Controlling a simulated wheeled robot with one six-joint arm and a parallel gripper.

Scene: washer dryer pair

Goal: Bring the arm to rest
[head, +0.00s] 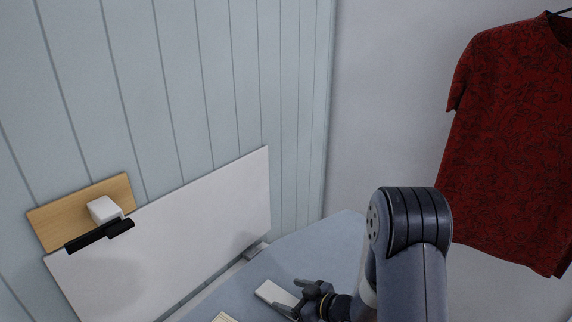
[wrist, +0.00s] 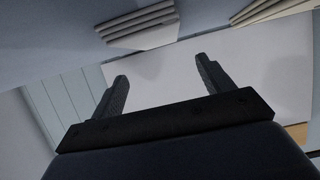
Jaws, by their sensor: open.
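My gripper (head: 303,298) is near the bottom of the head view, at the end of my dark grey arm, over a blue-grey surface. In the wrist view my gripper (wrist: 160,78) shows two dark fingers spread apart with nothing between them. A white panel (head: 180,235) leans along the panelled wall and shows behind the fingers in the wrist view (wrist: 165,75). A pale flat object (head: 274,293) lies beside the gripper in the head view; I cannot tell whether they touch.
A wooden board (head: 60,222) with a white block (head: 103,208) and a black bar (head: 95,236) is on the left wall. A red patterned shirt (head: 510,140) hangs at right. White slatted pieces (wrist: 140,25) show in the wrist view. The blue-grey surface (head: 325,250) is bare behind the gripper.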

